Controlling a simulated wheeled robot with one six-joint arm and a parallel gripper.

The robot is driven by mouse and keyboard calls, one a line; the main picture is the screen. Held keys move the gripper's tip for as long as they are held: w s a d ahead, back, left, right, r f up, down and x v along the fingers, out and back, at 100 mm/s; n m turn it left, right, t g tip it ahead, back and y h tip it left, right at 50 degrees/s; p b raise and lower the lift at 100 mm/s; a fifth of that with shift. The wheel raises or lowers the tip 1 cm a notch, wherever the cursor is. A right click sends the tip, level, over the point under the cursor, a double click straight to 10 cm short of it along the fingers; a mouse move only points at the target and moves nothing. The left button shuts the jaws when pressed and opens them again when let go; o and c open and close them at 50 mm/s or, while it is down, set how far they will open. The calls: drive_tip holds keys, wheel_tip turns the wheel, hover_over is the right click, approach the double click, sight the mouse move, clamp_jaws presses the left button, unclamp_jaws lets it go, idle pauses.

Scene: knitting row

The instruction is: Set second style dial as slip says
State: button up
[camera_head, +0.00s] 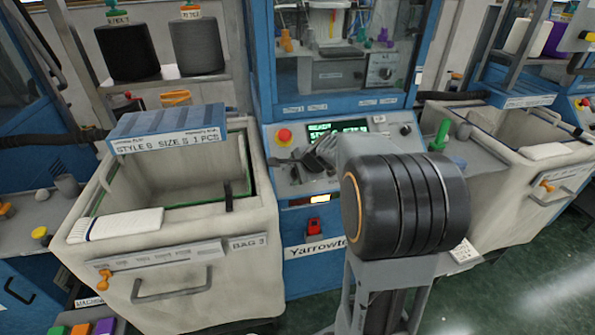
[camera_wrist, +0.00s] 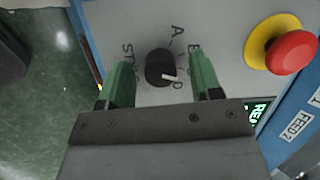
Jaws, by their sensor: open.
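The style dial (camera_wrist: 157,68) is a round black knob with a white pointer mark in the wrist view. Its pointer faces right and slightly down in that view. Letters including A surround it, and a partly covered label beginning "ST" lies to its left. My gripper (camera_wrist: 160,62) is open, its green fingers on either side of the knob with visible gaps. In the head view my gripper (camera_head: 312,158) is over the control panel (camera_head: 275,138) and hides the dial.
A red stop button (camera_wrist: 292,52) on a yellow base sits close to my right finger in the wrist view. A lit green display (camera_head: 337,128) and another black knob (camera_head: 405,130) are on the panel. The pale bag (camera_head: 180,290) stands left of the machine.

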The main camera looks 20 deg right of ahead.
drive_tip(key=v, duration=1.3)
drive_tip(key=shift+s+r+p, duration=0.2)
drive_tip(key=shift+r+p, duration=0.1)
drive_tip(key=shift+p, duration=0.15)
drive_tip(key=shift+d, duration=0.1)
drive_tip(key=s+a+f+n+g+h+p, duration=0.1)
drive_tip(key=s+a+f+n+g+p, duration=0.3)
drive_tip(key=s+a+n, duration=0.9)
drive_tip(key=f+n, duration=0.1)
drive_tip(key=n, duration=0.4)
drive_tip(key=shift+s+g+h, duration=0.25)
drive_tip(key=shift+g+h, duration=0.05)
drive_tip(key=shift+h, duration=0.1)
